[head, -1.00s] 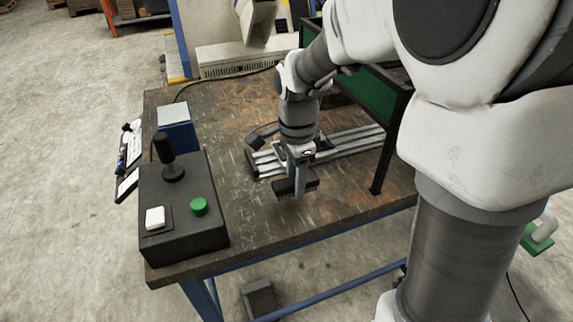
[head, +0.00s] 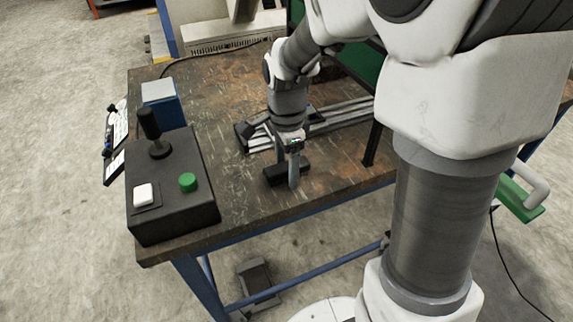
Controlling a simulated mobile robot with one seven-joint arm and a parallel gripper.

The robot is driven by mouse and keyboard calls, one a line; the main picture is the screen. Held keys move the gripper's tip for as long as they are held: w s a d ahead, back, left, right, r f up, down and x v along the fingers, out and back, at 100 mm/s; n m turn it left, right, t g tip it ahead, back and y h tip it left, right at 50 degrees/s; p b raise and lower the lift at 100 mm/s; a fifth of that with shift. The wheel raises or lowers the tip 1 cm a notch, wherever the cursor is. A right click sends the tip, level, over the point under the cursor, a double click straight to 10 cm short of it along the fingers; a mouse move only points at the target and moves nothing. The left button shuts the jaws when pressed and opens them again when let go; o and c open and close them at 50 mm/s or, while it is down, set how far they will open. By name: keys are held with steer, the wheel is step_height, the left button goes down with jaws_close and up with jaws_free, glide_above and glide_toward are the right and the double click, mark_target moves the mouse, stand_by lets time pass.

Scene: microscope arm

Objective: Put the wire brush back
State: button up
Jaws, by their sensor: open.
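The wire brush (head: 274,176) is a small dark block near the front edge of the brown workbench. It appears to rest on the bench top; its bristles cannot be made out. My gripper (head: 292,172) points straight down over the brush, with one finger in front of its middle. The jaws are open around or right beside the brush. The far finger is hidden, so I cannot tell whether they touch it.
A black control box (head: 172,192) with a joystick and a green button stands on the left. A blue box (head: 162,103) is behind it. Aluminium rails (head: 335,117) lie behind my gripper. A dark frame leg (head: 371,145) stands to the right.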

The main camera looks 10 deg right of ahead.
mark_target(287, 166)
step_height(287, 166, up, 12)
steer(key=r+p, duration=0.1)
steer(key=p, duration=0.3)
steer(key=s+d+r+n+t, duration=0.2)
steer(key=s+n, duration=0.5)
steer(key=s+d+r+n+t, duration=0.2)
steer(key=s+r+n+t, duration=0.1)
steer(key=s+n, duration=0.5)
steer(key=shift+n+t, duration=0.3)
steer(key=shift+s, duration=0.1)
step_height(287, 166, up, 16)
steer(key=p, duration=1.5)
steer(key=shift+f+p, duration=0.25)
steer(key=shift+p, duration=0.05)
